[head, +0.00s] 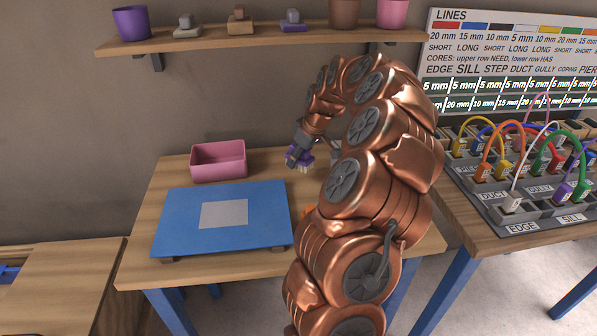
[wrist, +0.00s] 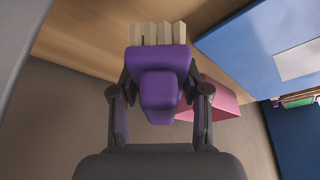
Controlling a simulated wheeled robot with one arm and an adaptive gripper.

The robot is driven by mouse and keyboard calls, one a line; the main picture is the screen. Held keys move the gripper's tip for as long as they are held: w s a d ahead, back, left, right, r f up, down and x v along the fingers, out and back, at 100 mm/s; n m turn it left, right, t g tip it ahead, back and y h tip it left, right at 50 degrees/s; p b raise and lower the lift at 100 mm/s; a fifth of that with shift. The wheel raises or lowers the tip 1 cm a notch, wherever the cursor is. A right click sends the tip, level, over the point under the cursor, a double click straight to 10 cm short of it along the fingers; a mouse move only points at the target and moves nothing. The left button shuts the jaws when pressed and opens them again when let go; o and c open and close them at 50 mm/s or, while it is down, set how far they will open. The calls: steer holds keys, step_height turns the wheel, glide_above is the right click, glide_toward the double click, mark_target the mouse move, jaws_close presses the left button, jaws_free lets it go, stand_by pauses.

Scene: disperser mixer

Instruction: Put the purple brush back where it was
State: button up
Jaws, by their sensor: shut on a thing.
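The purple brush (wrist: 160,90) is held in my gripper (wrist: 158,82), with a finger on each side of its purple body. Its pale bristles point away from my palm in the wrist view. In the head view the brush (head: 292,153) shows small beside my gripper (head: 301,149), above the back of the wooden table and right of the pink tray (head: 206,174). My arm hides part of the table there. Whether the bristles touch the table I cannot tell.
A blue board (head: 175,225) with a grey square lies on the table (head: 143,262). A wall shelf (head: 172,44) above carries pots and small grey, brown and purple (head: 293,24) block-shaped pieces. A cable panel (head: 520,210) stands at right.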

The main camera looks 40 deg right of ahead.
mark_target(309, 152)
step_height(309, 152, down, 5)
steer(key=shift+s+r+p, duration=0.1)
steer(key=shift+r+p, duration=0.1)
steer(key=shift+p, duration=0.3)
steer(key=shift+d+f, duration=0.1)
steer(key=shift+f, duration=0.35)
steer(key=shift+f, duration=0.25)
steer(key=o, duration=0.8)
steer(key=shift+r, duration=0.1)
steer(key=shift+o, duration=0.2)
steer(key=shift+r, duration=0.2)
steer(key=b+v, duration=0.2)
steer(key=v, duration=1)
